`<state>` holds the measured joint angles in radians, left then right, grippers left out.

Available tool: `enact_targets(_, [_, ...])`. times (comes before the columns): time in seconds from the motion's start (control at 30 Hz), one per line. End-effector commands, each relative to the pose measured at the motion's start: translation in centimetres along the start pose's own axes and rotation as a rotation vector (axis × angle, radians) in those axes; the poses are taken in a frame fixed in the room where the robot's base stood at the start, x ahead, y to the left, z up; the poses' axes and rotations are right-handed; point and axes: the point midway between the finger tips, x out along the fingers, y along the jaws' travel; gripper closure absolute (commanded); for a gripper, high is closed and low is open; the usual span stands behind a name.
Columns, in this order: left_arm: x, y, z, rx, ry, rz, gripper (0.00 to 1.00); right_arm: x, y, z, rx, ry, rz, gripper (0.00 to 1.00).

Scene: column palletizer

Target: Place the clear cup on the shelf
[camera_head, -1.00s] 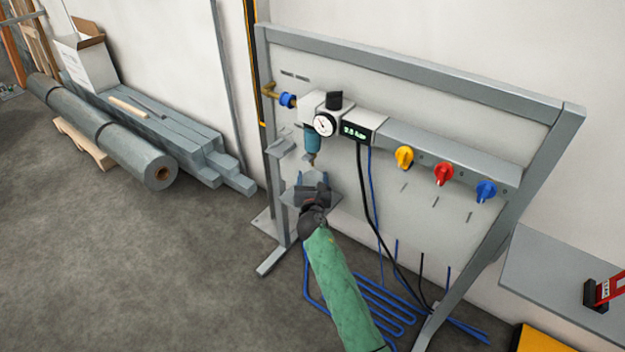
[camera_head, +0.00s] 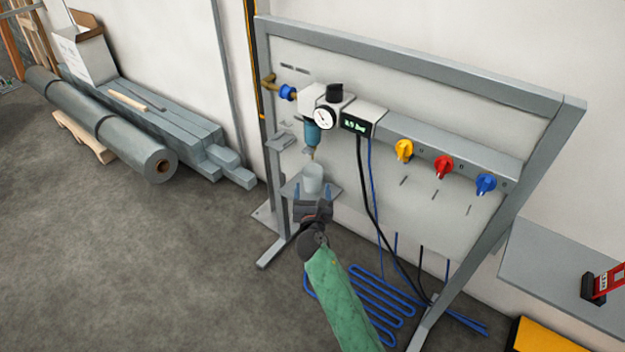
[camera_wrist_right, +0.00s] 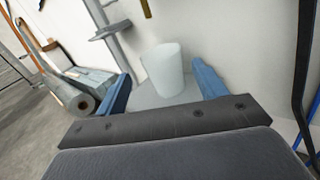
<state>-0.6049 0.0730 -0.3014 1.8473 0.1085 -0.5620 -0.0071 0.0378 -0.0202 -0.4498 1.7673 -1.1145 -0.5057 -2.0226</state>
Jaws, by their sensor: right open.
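The clear cup (camera_head: 313,179) stands upright on a small grey shelf (camera_head: 331,195) on the stand, below the teal filter bowl. In the right wrist view the cup (camera_wrist_right: 164,70) looks pale and frosted, on the grey shelf plate (camera_wrist_right: 147,101). My right gripper (camera_head: 312,192) is open just in front of the cup. In the wrist view its blue fingers (camera_wrist_right: 165,88) lie to either side of the cup's lower part, with a gap on each side. My left gripper is not in view.
A grey frame (camera_head: 410,68) carries a gauge (camera_head: 325,119), a display (camera_head: 356,124) and yellow, red and blue knobs (camera_head: 443,167). A black cable and blue hoses hang right of the shelf. A smaller bracket (camera_head: 279,141) sits at upper left. Open floor lies left.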

Motion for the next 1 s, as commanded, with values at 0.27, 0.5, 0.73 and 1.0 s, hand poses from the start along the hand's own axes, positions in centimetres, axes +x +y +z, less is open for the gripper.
enact_targets(0.27, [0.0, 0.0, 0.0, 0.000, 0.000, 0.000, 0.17, -3.1, 0.0, 0.0, 0.000, -0.001, 0.001, 0.30])
enact_targets(0.5, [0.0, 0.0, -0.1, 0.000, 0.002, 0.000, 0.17, -3.5, 0.0, 0.0, 0.000, -0.001, 0.000, 0.30])
enact_targets(0.73, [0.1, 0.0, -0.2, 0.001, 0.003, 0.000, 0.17, -3.4, 0.0, 0.0, 0.000, -0.001, 0.000, 0.30])
enact_targets(1.0, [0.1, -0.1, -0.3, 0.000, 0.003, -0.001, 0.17, -3.4, 0.0, 0.0, 0.071, -0.001, -0.001, 0.30])
